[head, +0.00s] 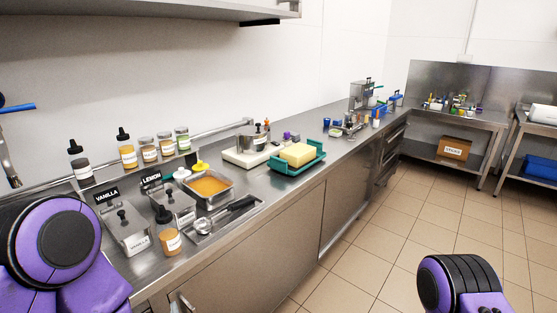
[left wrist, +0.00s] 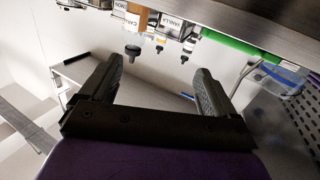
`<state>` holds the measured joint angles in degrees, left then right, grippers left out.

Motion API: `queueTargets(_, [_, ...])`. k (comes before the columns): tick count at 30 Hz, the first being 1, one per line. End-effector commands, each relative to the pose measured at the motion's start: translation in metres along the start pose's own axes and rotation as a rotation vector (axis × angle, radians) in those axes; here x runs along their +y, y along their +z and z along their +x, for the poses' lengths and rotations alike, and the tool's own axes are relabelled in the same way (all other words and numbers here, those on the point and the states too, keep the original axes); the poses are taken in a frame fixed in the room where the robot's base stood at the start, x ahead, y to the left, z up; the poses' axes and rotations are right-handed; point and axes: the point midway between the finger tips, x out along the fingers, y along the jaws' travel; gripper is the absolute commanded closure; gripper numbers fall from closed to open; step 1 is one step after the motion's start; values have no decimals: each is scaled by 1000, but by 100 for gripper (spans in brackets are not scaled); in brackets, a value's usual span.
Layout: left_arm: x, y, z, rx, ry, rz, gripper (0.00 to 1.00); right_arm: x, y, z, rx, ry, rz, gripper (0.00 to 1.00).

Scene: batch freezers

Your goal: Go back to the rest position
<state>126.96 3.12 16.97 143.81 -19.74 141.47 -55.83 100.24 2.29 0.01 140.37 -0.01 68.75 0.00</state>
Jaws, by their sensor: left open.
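My left gripper (left wrist: 158,74) is open and empty in the left wrist view, with its two dark fingers apart. In that view the picture looks turned over, and a row of labelled containers (left wrist: 168,25) shows beyond the fingers. In the head view only purple and black parts of my arms show, at the lower left and lower right. Neither gripper shows in the head view, and my right gripper is out of view.
A long steel counter (head: 290,190) runs along the wall. It carries a metal tray of orange contents (head: 208,187), a teal tray (head: 282,168) with a yellow block, bottles and jars. A cardboard box (head: 454,148) sits on a far shelf. The tiled floor (head: 420,215) is clear.

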Motion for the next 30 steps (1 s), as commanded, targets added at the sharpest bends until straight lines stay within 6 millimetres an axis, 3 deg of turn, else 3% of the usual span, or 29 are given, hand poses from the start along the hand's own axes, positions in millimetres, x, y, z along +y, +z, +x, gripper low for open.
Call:
queueTargets(11, [20,37,0,-190,125,-111,10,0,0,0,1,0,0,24])
queueTargets(17, [10,99,-15,-457,135,-144,10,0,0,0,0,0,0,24])
queueTargets(20, [-15,149,-38,-670,76,-145,10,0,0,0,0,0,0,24])
queueTargets(24, [-75,216,-93,-978,-89,-100,10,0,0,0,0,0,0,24])
queueTargets(27, [-116,240,-127,-1097,-178,-23,10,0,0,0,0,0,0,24])
queueTargets(30, [-134,247,-142,-1126,-209,13,10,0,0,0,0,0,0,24])
